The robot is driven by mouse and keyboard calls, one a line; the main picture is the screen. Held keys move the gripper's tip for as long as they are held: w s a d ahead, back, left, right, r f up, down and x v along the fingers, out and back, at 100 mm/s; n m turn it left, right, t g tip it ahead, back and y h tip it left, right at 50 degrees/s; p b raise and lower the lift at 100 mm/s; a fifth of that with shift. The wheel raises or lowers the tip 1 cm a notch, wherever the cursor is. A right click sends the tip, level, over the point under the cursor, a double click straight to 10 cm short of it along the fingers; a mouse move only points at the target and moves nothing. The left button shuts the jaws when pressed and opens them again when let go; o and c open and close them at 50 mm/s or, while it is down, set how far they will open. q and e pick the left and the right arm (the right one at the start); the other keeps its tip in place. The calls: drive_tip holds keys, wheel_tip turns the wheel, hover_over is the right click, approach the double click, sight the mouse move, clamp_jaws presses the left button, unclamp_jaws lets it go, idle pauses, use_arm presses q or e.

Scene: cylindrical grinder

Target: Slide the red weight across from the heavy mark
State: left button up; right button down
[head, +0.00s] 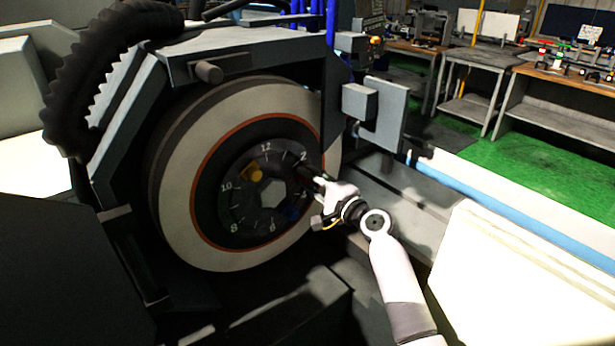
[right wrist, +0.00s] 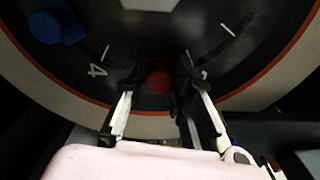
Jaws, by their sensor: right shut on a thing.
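The round grinding wheel (head: 178,190) has a dark hub dial (head: 240,205) marked with numbers like a clock. The red weight (right wrist: 158,80) sits on the dial near the 3 position, beside the number 4 in the right wrist view. My right gripper (right wrist: 160,72) is shut on it, one finger on each side; it also reaches the dial's right side in the head view (head: 310,176). A blue weight (right wrist: 45,27) lies past the 4, and a yellow weight (head: 254,173) lies near 11. I cannot make out a heavy mark. My left gripper is not in view.
The grey wheel guard (head: 240,45) frames the wheel above and at the left, with a ribbed black hose (head: 85,85) beside it. A grey plate with a box (head: 385,115) stands right of the wheel. Workbenches (head: 560,85) stand far behind on green floor.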

drive_tip(key=shift+f+m, duration=0.8)
drive_tip(key=shift+m, duration=0.1)
drive_tip(key=c, duration=1.4)
unclamp_jaws()
drive_tip(key=shift+d, duration=0.1)
drive_tip(key=v, duration=0.7)
drive_tip(key=shift+s, duration=0.2)
drive_tip(key=shift+d, duration=0.1)
